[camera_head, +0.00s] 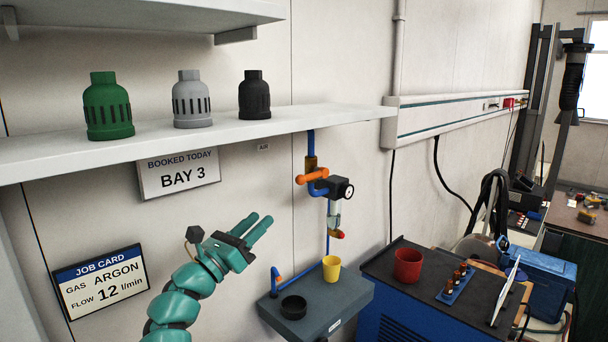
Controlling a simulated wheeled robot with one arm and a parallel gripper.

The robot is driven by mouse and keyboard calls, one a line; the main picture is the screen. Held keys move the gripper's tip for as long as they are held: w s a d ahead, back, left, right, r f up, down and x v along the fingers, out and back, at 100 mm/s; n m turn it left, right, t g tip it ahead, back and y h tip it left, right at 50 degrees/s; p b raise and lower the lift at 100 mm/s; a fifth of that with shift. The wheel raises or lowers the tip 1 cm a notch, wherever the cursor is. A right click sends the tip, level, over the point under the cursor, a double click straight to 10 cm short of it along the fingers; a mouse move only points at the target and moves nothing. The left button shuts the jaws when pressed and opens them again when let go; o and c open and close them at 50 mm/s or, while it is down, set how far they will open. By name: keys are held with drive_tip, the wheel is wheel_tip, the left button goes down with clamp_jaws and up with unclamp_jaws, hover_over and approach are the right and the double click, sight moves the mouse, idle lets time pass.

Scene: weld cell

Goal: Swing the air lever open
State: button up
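The air lever (313,175) is an orange handle on the blue air pipe, just below the shelf's right part. It lies roughly level, across the upright pipe. A small AIR label (263,147) is on the shelf's underside area to its left. My teal gripper (261,218) is below and left of the lever, apart from it, pointing up and right. Its two fingers stand apart with a gap and nothing between them.
A regulator with a gauge (343,190) hangs beside the lever. A grey ledge (330,308) below holds a yellow cup (331,268) and a black dish (293,307). The shelf (330,117) overhangs above. Clear wall lies between gripper and lever.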

sight(298, 183)
drive_tip(key=p+x, duration=0.6)
drive_tip(key=x, duration=0.9)
drive_tip(key=shift+s+d+r, duration=0.1)
drive_tip(key=shift+s+d, duration=0.05)
drive_tip(key=shift+x, duration=0.85)
drive_tip(key=shift+c, duration=0.5)
clamp_jaws()
